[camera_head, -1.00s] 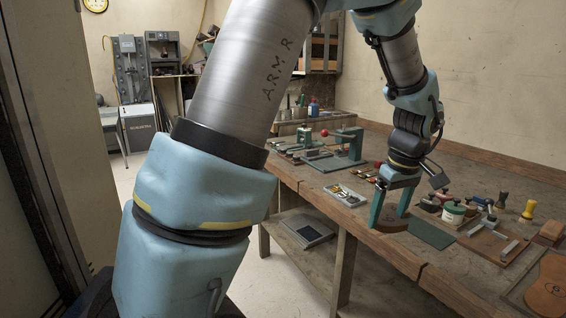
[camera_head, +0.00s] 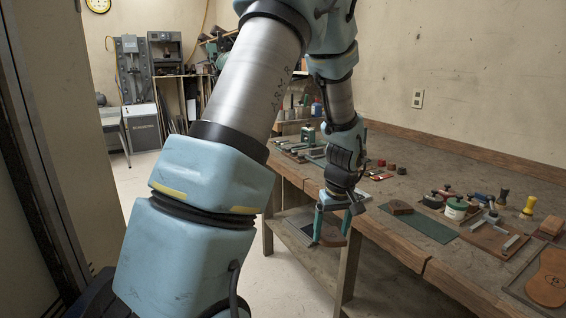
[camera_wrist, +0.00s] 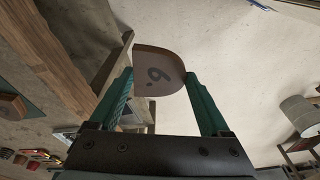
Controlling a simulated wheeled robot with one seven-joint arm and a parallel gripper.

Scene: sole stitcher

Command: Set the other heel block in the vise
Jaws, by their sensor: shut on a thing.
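My gripper (camera_head: 333,222) is shut on a brown D-shaped heel block (camera_head: 331,240), held in the air off the bench's front edge. Another small brown block (camera_head: 400,207) rests on the green mat on the bench. I cannot make out the vise for certain; my arm covers part of the bench's far end.
The wooden workbench (camera_head: 385,254) runs along the wall. The green mat (camera_head: 425,226), a green-and-white jar (camera_head: 456,209), a yellow-handled tool (camera_head: 529,206) and a brown sole (camera_head: 549,280) lie to the right. A lower shelf (camera_head: 300,247) is below my gripper; floor is clear on the left.

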